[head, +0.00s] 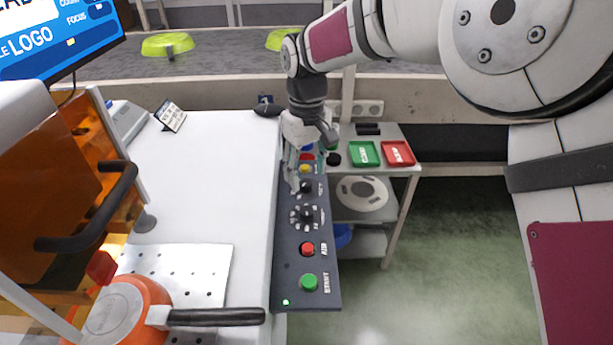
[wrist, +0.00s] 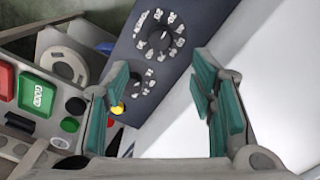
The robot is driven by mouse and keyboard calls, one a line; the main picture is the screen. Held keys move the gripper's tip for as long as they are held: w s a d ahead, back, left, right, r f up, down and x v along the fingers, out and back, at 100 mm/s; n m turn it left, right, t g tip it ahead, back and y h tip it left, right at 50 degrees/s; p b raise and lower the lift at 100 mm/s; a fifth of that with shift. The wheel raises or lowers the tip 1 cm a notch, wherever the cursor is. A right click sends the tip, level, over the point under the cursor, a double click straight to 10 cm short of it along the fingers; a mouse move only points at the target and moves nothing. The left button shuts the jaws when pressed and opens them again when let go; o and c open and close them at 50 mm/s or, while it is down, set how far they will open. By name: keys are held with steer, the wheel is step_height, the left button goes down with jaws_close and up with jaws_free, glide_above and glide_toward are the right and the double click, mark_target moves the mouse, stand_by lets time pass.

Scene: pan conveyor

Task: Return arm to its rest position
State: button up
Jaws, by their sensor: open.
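My gripper (head: 298,165) hangs from my arm over the far part of a dark control panel in the head view. In the wrist view my gripper (wrist: 158,95) shows two green-padded fingers spread apart with nothing between them. The control panel (head: 290,262) runs along the right edge of the white table and carries a green START button (head: 309,282), a red button (head: 307,249) and black knobs. In the wrist view a black knob (wrist: 160,38) lies beyond the fingertips. The gripper partly hides the far knob and the yellow and red buttons in the head view.
An orange pan (head: 128,312) with a black handle sits at the front left by a perforated plate (head: 208,262). An orange machine (head: 65,190) stands at left. A cart (head: 385,135) with green and red trays stands right of the panel. The white table (head: 215,160) is mostly clear.

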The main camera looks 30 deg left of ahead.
stand_by(0.4)
steer(key=s+d+r+m, duration=0.2)
steer(key=d+r, duration=0.3)
steer(key=d, duration=0.5)
steer(key=s+d+r+m, duration=0.2)
steer(key=d+r, duration=0.3)
steer(key=d, duration=0.5)
steer(key=s+d+r+m, duration=0.1)
steer(key=d+r+m, duration=0.1)
steer(key=d+r, duration=0.65)
steer(key=s+d+f+m, duration=0.2)
steer(key=s+d+m, duration=0.1)
steer(key=s+d, duration=0.9)
steer(key=s+d+f+m, duration=0.2)
steer(key=s+d+f, duration=0.1)
steer(key=s, duration=0.3)
steer(key=s+d+f+m, duration=0.2)
steer(key=s+d+f, duration=0.15)
steer(key=s, duration=0.25)
step_height(320, 180, up, 22)
steer(key=t+p, duration=0.4)
steer(key=p, duration=1.5)
steer(key=shift+w+a, duration=0.25)
steer(key=shift+w, duration=0.05)
